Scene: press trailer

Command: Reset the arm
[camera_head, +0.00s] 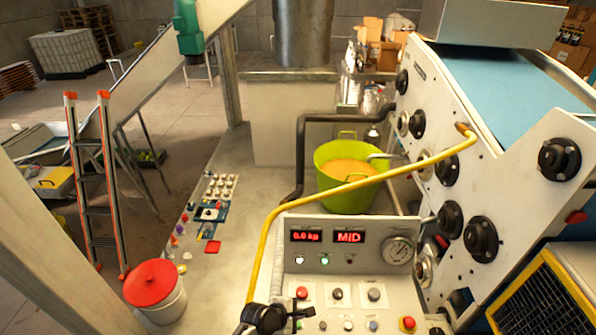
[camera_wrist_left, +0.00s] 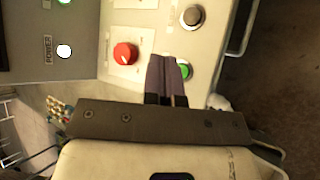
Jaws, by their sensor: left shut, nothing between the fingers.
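My left gripper (camera_head: 308,312) is at the bottom of the head view, over the left part of the control panel. In the left wrist view its dark fingers (camera_wrist_left: 168,75) are together and empty. The fingertips are beside a green button (camera_wrist_left: 184,70) and partly overlap it; I cannot tell whether they touch it. A red knob (camera_wrist_left: 125,54) lies left of the fingers in that view, and a grey button (camera_wrist_left: 192,15) lies above them. My right gripper is not in either view.
The control panel (camera_head: 420,290) has displays reading 0.0 kg and MID. A yellow bar (camera_head: 375,180) arches over it from the press (camera_head: 490,110). A green tub (camera_head: 345,195) of orange material stands behind. A white bucket with a red lid (camera_head: 153,285) stands left.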

